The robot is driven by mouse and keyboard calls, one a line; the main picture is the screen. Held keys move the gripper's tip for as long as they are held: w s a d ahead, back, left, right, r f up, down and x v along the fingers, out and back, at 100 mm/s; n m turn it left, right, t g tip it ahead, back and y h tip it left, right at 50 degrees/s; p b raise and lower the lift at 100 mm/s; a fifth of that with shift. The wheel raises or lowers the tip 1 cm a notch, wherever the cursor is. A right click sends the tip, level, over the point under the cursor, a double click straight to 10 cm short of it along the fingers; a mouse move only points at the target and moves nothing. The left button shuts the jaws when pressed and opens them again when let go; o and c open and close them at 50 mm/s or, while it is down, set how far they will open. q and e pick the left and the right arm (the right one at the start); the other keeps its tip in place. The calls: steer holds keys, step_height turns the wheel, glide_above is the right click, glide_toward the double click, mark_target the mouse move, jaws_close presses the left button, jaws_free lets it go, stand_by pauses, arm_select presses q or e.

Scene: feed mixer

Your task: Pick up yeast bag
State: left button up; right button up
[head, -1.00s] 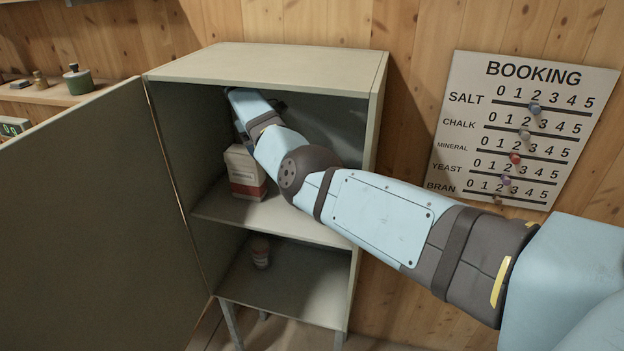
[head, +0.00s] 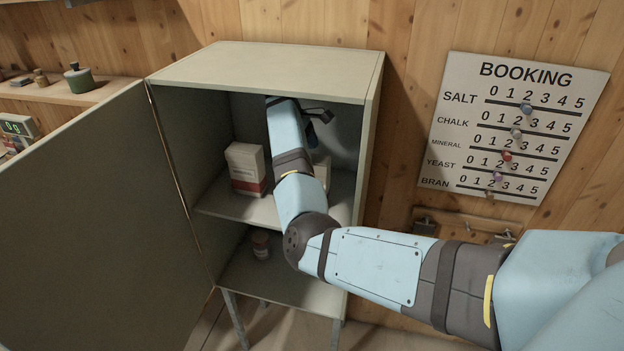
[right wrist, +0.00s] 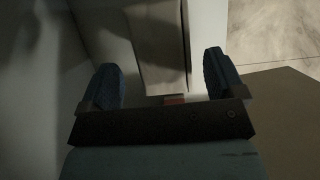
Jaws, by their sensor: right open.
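In the head view, a white bag or carton with a red lower band (head: 246,168) stands upright on the cabinet's upper shelf. A second pale package (head: 322,172) stands to its right, mostly hidden behind my right arm. No label is readable, so I cannot tell which one is the yeast bag. My right gripper is inside the upper compartment, largely hidden by the forearm. In the right wrist view, my right gripper (right wrist: 162,80) is open, with a pale package (right wrist: 160,50) between and beyond its fingers; contact cannot be told. My left gripper is not in view.
The cabinet (head: 270,70) has its door (head: 80,220) swung open to the left. A small container (head: 261,244) stands on the lower shelf. The cabinet's right wall is close to my arm. A booking board (head: 510,125) hangs on the wall.

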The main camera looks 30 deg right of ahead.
steer(key=shift+p+x, duration=0.4)
steer(key=shift+x, duration=1.8)
steer(key=c, duration=1.4)
steer(key=shift+c, duration=0.8)
steer(key=shift+r, duration=0.15)
